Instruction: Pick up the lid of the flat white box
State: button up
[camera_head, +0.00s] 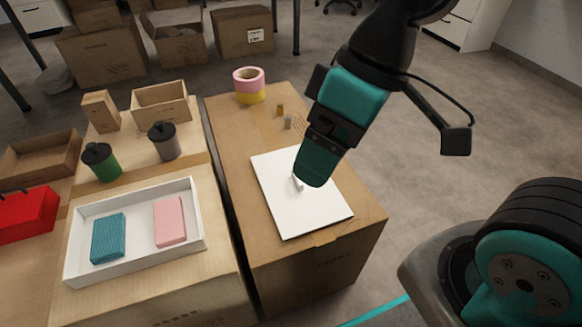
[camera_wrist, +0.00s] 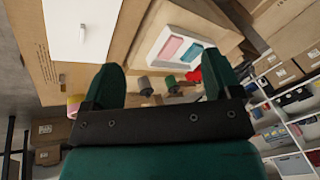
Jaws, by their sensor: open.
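The flat white lid (camera_head: 290,215) lies on the right-hand carton, with a small white handle (camera_head: 297,184) standing near its middle. My gripper (camera_head: 312,172) hangs above the lid and partly hides the handle in the head view. In the wrist view my gripper (camera_wrist: 164,80) is open with nothing between its fingers. There the lid (camera_wrist: 62,18) and its handle (camera_wrist: 83,34) show at the upper left, outside the fingers. The open white box (camera_head: 136,245) stands on the carton to the left and holds a teal pack (camera_head: 108,238) and a pink pack (camera_head: 170,221).
Tape rolls (camera_head: 249,84) and small brown and grey pieces stand on the same carton behind the lid. A red item (camera_head: 27,214) is at far left.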

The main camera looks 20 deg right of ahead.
jog(key=w+d+f+n+p, duration=0.2)
jog(key=w+d+f+n, duration=0.3)
jog(key=w, duration=0.5)
jog(key=w+d+f+n+p, duration=0.2)
jog(key=w+d+f+n, duration=0.3)
jog(key=w, duration=0.4)
jog(key=b+x, duration=0.1)
jog(key=x, duration=0.3)
jog(key=b+x, duration=0.2)
jog(key=x, duration=0.2)
jog(key=b+x, duration=0.2)
jog(key=x, duration=0.2)
jog(key=shift+w+d+f, duration=0.2)
jog(key=shift+w+f, duration=0.05)
jog(key=b+x, duration=0.1)
jog(key=x, duration=0.1)
jog(key=b+x, duration=0.2)
jog(key=x, duration=0.1)
jog(key=shift+s+d+f, duration=0.15)
jog(key=shift+s+f, duration=0.1)
jog(key=shift+f, duration=0.2)
jog(key=shift+r, duration=0.1)
jog(key=c, duration=1.1)
jog(key=shift+o, duration=0.2)
notch_tip(320, 180, up, 20)
jog(key=p, duration=0.7)
jog(key=shift+p, duration=0.3)
